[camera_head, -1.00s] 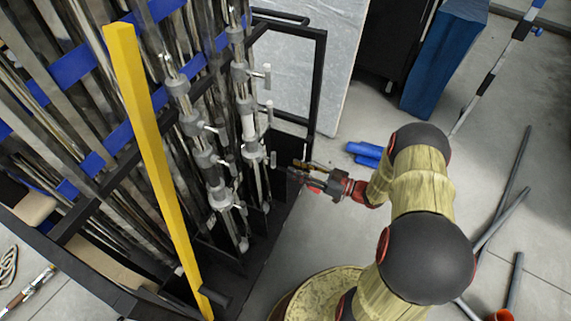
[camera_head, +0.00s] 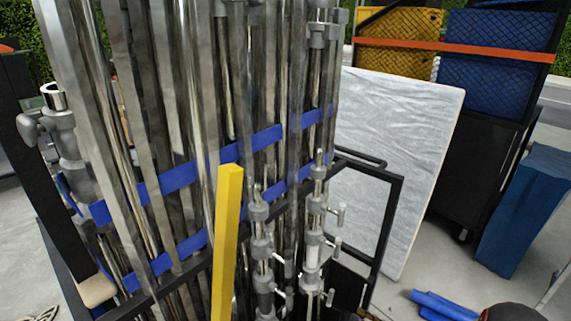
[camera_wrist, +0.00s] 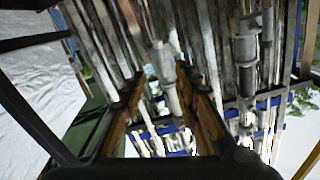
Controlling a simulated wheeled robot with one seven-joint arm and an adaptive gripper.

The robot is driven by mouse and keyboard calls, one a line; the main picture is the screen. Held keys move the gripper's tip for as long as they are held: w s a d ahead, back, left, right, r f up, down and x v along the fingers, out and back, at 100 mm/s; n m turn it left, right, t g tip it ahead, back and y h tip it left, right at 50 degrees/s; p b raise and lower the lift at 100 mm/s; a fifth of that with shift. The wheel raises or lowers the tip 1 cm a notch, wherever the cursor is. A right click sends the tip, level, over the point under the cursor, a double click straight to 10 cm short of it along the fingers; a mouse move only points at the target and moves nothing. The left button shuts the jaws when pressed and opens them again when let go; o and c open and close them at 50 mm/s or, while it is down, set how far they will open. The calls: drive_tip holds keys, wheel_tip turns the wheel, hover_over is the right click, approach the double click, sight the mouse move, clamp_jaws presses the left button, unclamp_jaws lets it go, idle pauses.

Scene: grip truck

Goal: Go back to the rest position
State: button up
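My gripper (camera_wrist: 158,78) shows in the wrist view with its two brown and black fingers apart and a gap between them. Grey metal poles with clamps (camera_wrist: 245,50) stand beyond the fingers, and one clamp lines up with the gap. I see nothing held. In the head view the gripper is out of the picture or too small to tell at the bottom edge. Only a dark, rounded joint of my arm shows at the bottom right.
A rack of metal poles (camera_head: 180,100), tied with blue straps, fills the left and middle. A yellow post (camera_head: 226,240) stands in front. A white panel (camera_head: 400,150) leans behind a black frame (camera_head: 390,230). Blue tubes (camera_head: 440,305) lie on the floor near a blue box (camera_head: 525,210).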

drive_tip(key=s+a+m+g, duration=0.6)
drive_tip(key=s+m+g, duration=0.4)
drive_tip(key=s, duration=0.3)
drive_tip(key=s+d+r+g+h+p, duration=0.1)
drive_tip(key=s+r+h, duration=0.25)
drive_tip(key=r, duration=0.35)
drive_tip(key=s+d+r+g+h+p, duration=0.1)
drive_tip(key=s+r+h+p, duration=0.1)
drive_tip(key=r+h, duration=0.35)
drive_tip(key=s+d+r+h+p, duration=0.1)
drive_tip(key=s+r+h, duration=0.1)
drive_tip(key=r, duration=0.7)
drive_tip(key=a+r+n+t+h+p, duration=0.1)
drive_tip(key=a+r+n+t, duration=0.1)
drive_tip(key=r, duration=0.6)
drive_tip(key=s+a+r+n+t+p, duration=0.1)
drive_tip(key=a+r+t+p, duration=0.1)
drive_tip(key=r, duration=0.7)
drive_tip(key=shift+s+a+n+t+h, duration=0.2)
drive_tip(key=shift+a+n+t+h, duration=0.2)
drive_tip(key=shift+a, duration=0.35)
